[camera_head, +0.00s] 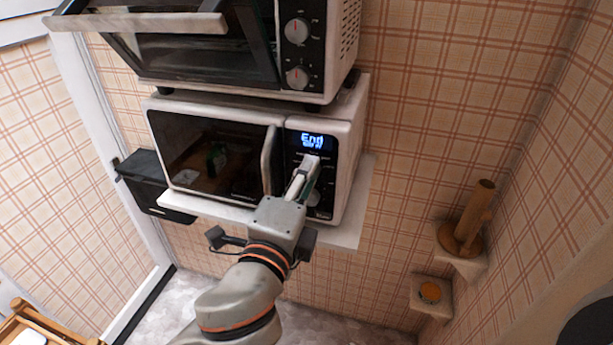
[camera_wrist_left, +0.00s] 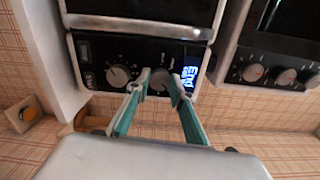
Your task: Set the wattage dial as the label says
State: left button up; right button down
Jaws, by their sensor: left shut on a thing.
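The white microwave (camera_head: 344,160) stands on a wall shelf with its door shut. Its display (camera_head: 312,140) glows blue and reads "End", with a smaller second line that I cannot read surely. In the wrist view, the panel has two round dials. My left gripper (camera_wrist_left: 160,77) is shut on the dial nearer the display (camera_wrist_left: 160,84), one finger on each side. The other dial (camera_wrist_left: 118,76) is free. In the head view my left gripper (camera_head: 307,172) covers the held dial. I cannot read which dial is for wattage. No readable label shows. My right gripper is not in view.
A toaster oven (camera_head: 348,40) with its door hanging open stands on top of the microwave. The white shelf (camera_head: 345,232) juts out below. A dark box (camera_head: 150,185) hangs at the left. Small corner shelves hold a wooden object (camera_head: 468,222) and an orange item (camera_head: 430,291).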

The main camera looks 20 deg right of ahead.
pick_arm(q)
jog(key=shift+m, duration=0.6)
jog(key=o, duration=1.1)
jog(key=v, duration=1.2)
